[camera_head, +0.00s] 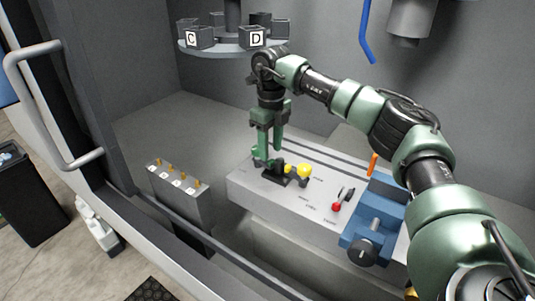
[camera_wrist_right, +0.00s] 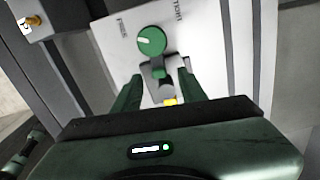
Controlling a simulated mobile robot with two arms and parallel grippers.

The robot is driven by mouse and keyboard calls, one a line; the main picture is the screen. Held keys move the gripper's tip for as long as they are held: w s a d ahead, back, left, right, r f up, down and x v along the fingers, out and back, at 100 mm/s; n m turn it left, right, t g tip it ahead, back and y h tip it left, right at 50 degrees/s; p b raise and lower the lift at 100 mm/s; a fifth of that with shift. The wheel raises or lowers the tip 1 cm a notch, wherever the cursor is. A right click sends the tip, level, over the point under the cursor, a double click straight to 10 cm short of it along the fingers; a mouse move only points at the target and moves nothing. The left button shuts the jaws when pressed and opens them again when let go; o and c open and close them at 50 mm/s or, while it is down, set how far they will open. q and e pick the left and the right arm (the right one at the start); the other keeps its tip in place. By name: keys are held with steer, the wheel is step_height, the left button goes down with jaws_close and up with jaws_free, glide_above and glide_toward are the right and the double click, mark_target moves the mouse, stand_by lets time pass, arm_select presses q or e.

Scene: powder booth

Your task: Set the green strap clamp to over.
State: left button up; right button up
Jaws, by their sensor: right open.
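In the right wrist view, a round green knob (camera_wrist_right: 152,41) with a white mark sits just beyond my right fingertips. A small green piece (camera_wrist_right: 158,72) on a grey bracket shows below it; I take these as the green strap clamp. My right gripper (camera_wrist_right: 156,88) is open, with its fingers on either side of the bracket and no visible grip on it. In the head view my right gripper (camera_head: 268,152) points down at the left end of the grey bench block (camera_head: 245,192), its fingers largely hiding the clamp. My left gripper is not in view.
Yellow knobs (camera_head: 304,170) on a black base stand close right of the gripper. A red-knobbed lever (camera_head: 337,206) and a blue vise (camera_head: 372,222) are farther right. A grey box with brass pegs (camera_head: 180,176) stands left. A round carousel (camera_head: 225,48) hangs behind the arm.

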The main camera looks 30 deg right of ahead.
mark_target(271, 160)
step_height(271, 160, down, 2)
steer(key=shift+s+f, duration=0.2)
steer(key=shift+f, duration=0.3)
steer(key=shift+c, duration=0.6)
jaws_close()
steer(key=shift+p, duration=0.3)
steer(key=shift+d+n, duration=0.2)
steer(key=shift+n, duration=0.4)
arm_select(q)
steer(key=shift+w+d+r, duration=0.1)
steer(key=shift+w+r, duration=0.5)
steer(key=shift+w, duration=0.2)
